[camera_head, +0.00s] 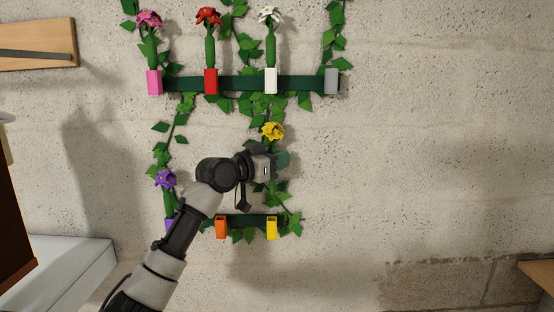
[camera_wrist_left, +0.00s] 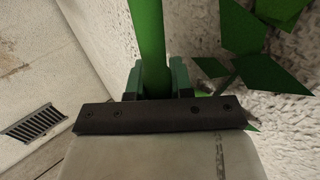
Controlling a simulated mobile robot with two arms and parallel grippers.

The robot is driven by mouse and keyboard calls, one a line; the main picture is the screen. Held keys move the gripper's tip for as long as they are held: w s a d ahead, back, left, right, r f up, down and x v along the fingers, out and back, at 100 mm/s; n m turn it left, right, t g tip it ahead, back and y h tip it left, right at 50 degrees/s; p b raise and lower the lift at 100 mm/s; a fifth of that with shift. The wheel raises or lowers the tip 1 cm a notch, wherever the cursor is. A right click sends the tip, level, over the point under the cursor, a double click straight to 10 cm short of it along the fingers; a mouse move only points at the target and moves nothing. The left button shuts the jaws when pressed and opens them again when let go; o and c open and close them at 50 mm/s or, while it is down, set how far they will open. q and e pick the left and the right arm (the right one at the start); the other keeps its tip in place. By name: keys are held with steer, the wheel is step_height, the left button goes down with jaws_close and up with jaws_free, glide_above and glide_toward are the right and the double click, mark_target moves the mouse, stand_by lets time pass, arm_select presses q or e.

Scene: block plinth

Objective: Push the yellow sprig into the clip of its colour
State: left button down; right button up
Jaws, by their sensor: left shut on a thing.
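The yellow sprig (camera_head: 272,131) shows its yellow flower head above my left gripper in the head view. My left gripper (camera_head: 275,160) is shut on its green stem, which shows upright between the green fingers in the left wrist view (camera_wrist_left: 148,45). The gripper's fingers (camera_wrist_left: 157,82) close around the stem there. The yellow clip (camera_head: 272,228) is on the lower green bar, below the gripper and apart from it; it looks empty. The lower end of the stem is hidden by my gripper and arm. My right gripper is in neither view.
An orange clip (camera_head: 221,228) sits left of the yellow one. A purple flower (camera_head: 166,179) stands in a purple clip (camera_head: 170,225). The upper bar (camera_head: 240,83) carries pink, red and white flowers in clips and an empty grey clip (camera_head: 331,80). Leafy vines hang around both bars.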

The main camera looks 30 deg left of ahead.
arm_select(q)
step_height(320, 180, down, 5)
steer(key=shift+s+f, duration=0.1)
steer(key=shift+s, duration=0.05)
stand_by(0.4)
stand_by(0.8)
steer(key=shift+f+b, duration=0.75)
steer(key=shift+f, duration=0.2)
steer(key=shift+f+b, duration=1.85)
steer(key=shift+f, duration=0.55)
steer(key=shift+r, duration=0.1)
steer(key=c, duration=0.9)
jaws_free()
